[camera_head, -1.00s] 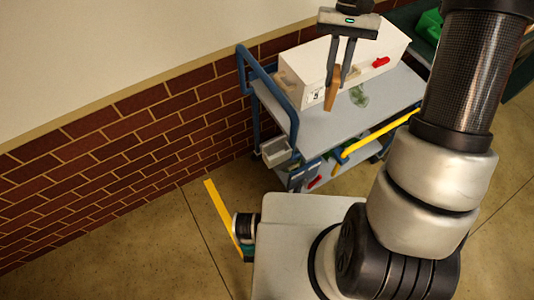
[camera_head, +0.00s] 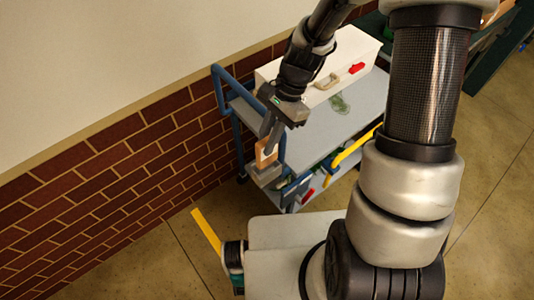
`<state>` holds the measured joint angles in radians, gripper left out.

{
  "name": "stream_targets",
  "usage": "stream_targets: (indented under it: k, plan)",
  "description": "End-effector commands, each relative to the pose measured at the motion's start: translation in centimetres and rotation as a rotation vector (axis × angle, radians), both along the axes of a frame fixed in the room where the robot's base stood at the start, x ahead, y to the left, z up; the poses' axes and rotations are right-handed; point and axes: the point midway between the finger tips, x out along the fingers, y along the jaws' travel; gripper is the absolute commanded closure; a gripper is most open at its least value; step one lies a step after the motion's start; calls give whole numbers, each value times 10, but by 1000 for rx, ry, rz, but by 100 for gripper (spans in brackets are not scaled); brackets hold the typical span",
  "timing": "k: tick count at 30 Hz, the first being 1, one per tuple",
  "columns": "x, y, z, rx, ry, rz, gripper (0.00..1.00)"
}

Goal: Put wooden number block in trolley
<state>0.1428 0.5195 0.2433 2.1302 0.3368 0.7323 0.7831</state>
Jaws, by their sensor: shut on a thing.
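The trolley (camera_head: 325,122) has a grey top shelf, a blue frame and lower shelves, and stands against the brick wall. My gripper (camera_head: 268,143) points down at the trolley's left end and is shut on the wooden number block (camera_head: 265,154). The block is light brown and shows just above the small grey bin (camera_head: 266,175) on the trolley's end. I cannot tell whether the block touches the bin or is partly inside it. No number on the block is readable from here.
A white case (camera_head: 327,62) with a red item (camera_head: 356,68) sits at the back of the top shelf, and a green translucent thing (camera_head: 339,104) lies in front of it. A yellow bar (camera_head: 357,148) runs along the trolley's front.

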Motion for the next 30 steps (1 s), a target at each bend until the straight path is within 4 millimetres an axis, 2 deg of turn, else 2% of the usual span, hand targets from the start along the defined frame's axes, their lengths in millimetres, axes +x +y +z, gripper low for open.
stream_targets:
  k: [1, 7, 14, 30]
  plan:
    - [0, 0, -9, 1, 3, 1, 100]
    - [0, 0, -25, 1, 1, 1, 100]
    - [0, 0, -56, 0, 1, 0, 100]
    - [1, 0, -67, 0, -2, 1, 100]
